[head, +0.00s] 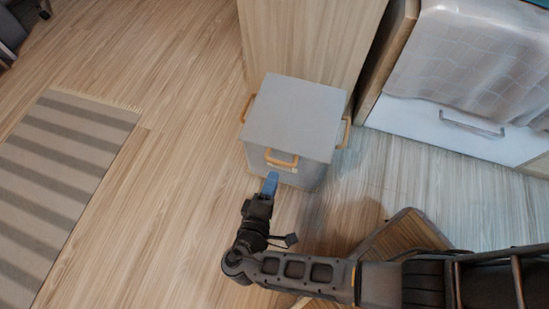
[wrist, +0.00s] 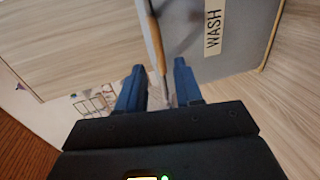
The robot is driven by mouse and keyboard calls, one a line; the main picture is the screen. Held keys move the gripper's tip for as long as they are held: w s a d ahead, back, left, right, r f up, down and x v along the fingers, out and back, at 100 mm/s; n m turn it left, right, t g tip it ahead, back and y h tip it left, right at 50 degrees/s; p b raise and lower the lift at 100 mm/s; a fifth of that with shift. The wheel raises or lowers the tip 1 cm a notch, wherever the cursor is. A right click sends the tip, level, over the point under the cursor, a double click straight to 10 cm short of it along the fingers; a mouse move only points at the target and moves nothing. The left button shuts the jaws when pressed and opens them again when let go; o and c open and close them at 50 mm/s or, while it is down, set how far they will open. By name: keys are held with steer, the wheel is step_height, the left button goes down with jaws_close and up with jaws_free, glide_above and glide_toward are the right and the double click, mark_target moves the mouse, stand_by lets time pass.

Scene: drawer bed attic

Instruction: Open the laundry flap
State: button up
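The laundry box is a grey cube with a flat top (head: 295,117), shut as far as I can see. A curved wooden handle (head: 281,163) sits on its front face, near the top edge. My gripper (head: 270,184) is just in front of and below this handle. In the wrist view my gripper (wrist: 160,84) has its blue fingers apart, one on each side of the handle's line. Contact with the handle cannot be told.
More wooden handles are on the box's left side (head: 247,108) and right side (head: 346,133). A wooden cabinet (head: 310,40) stands behind it. A white drawer (head: 450,130) is at the right. A striped rug (head: 60,170) lies left, with open floor between.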

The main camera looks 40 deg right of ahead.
mark_target(280, 162)
steer(key=shift+b+x, duration=1)
steer(key=shift+x, duration=2.85)
jaws_close()
